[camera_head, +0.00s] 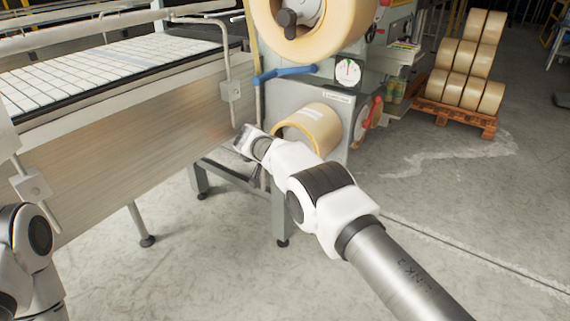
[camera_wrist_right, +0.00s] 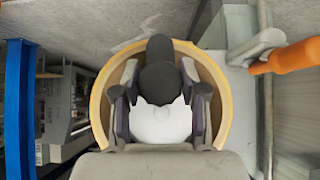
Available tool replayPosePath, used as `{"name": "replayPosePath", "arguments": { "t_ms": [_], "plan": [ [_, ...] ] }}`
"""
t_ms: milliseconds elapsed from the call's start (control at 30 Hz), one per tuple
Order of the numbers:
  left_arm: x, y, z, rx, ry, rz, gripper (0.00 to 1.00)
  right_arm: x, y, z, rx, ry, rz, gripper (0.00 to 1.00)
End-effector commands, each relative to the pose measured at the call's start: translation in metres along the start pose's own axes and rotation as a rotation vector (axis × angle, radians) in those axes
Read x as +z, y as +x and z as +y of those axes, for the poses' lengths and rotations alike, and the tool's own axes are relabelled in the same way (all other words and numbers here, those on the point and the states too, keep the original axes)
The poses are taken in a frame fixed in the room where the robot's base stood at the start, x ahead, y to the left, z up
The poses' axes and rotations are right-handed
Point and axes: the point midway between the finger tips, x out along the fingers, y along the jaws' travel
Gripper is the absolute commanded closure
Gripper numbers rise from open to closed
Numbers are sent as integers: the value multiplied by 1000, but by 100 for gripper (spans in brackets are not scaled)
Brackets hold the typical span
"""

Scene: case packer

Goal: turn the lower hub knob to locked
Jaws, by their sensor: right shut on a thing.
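The lower tape roll (camera_head: 322,128) sits on the side of the grey machine, partly covered by my right arm. In the right wrist view its tan ring (camera_wrist_right: 226,88) surrounds my right gripper (camera_wrist_right: 160,92). The lower hub knob (camera_wrist_right: 158,50) is dark, with a bar pointing up in that view, in front of a white hub (camera_wrist_right: 160,123). My right gripper's two fingers stand on either side of the knob and are shut on it. In the head view the knob and right fingertips are hidden. Only my left arm's links show at the lower left; its gripper is out of view.
The upper tape roll (camera_head: 327,38) with its own dark knob (camera_head: 286,19) hangs above. A blue handle (camera_head: 284,73) and a dial gauge (camera_head: 348,71) are close by. A conveyor (camera_head: 120,62) runs left. A pallet of rolls (camera_head: 452,116) stands right. The front floor is clear.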

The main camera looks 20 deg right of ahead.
Motion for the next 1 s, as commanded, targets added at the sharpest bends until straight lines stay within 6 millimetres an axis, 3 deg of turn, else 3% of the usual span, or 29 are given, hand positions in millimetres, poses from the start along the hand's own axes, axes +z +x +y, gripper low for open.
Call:
{"name": "replayPosePath", "arguments": {
  "t_ms": [33, 67, 100, 433, 567, 667, 900, 1000],
  "plan": [
    [0, 0, 0, 0, 0, 0, 64, -3, -1, 0, -3, 2, 5, 92],
    [0, 0, 0, 0, 0, 0, 64, -4, -1, 0, -3, 2, 5, 47],
    [0, 0, 0, 0, 0, 0, 64, -4, -1, 0, -3, 2, 5, 33],
    [0, 0, 0, 0, 0, 0, 64, -2, -2, 0, -2, 1, 3, 33],
    [0, 0, 0, 0, 0, 0, 64, -2, -12, -2, -3, -1, 3, 33],
    [0, 0, 0, 0, 0, 0, 64, -2, -28, -1, -4, -2, 4, 33],
    [0, 0, 0, 0, 0, 0, 64, -3, -90, -1, -4, 1, 6, 33],
    [0, 0, 0, 0, 0, 0, 64, -2, -108, -1, -3, 0, 5, 33]
  ]
}}
